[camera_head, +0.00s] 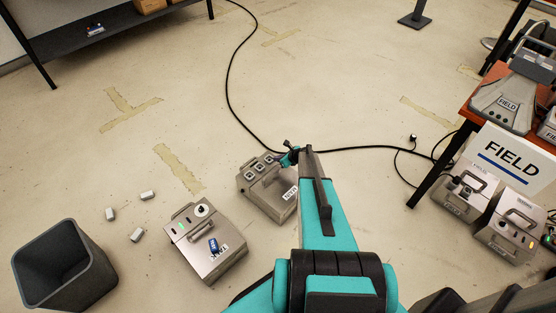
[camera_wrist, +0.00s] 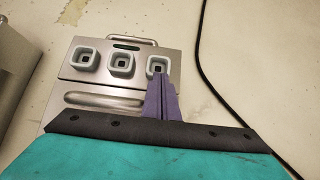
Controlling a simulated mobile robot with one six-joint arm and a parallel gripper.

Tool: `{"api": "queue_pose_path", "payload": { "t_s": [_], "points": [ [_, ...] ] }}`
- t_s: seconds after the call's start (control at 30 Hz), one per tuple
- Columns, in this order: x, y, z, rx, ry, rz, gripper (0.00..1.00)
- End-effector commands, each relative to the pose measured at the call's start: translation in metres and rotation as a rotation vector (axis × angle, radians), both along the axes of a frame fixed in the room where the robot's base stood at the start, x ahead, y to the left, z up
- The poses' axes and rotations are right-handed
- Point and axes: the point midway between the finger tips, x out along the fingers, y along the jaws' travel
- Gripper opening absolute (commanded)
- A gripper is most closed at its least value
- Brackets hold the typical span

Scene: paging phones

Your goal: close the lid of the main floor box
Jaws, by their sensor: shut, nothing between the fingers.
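Two metal floor boxes stand near my gripper, and I cannot read which label says main. The nearer box (camera_head: 268,190) has three square sockets on top, a handle and a white label; it also shows in the wrist view (camera_wrist: 150,55). My gripper (camera_wrist: 160,95) is shut and empty, its purple fingertips over the front of this box by the right-hand socket. In the head view my gripper (camera_head: 291,156) is at the box's upper right corner, partly hidden by my arm. The other box (camera_head: 205,245) stands to the left with a dial, lights and a blue tag. I cannot make out a raised lid on either.
A dark bin (camera_head: 62,265) and several small grey blocks (camera_head: 137,235) are at left. A black cable (camera_head: 230,85) runs along the floor behind the boxes. A red-topped table (camera_head: 470,108) with a FIELD sign (camera_head: 508,160) stands at right, more boxes below it.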

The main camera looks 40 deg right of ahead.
Motion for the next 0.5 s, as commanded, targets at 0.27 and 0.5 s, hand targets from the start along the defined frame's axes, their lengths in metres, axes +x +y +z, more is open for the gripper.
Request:
{"api": "queue_pose_path", "payload": {
  "t_s": [0.27,0.5],
  "points": [
    [0.000,0.001,0.037,-0.001,-0.001,0.000,0.00],
    [-0.001,0.001,0.075,0.000,-0.002,0.001,0.00]
  ]
}}
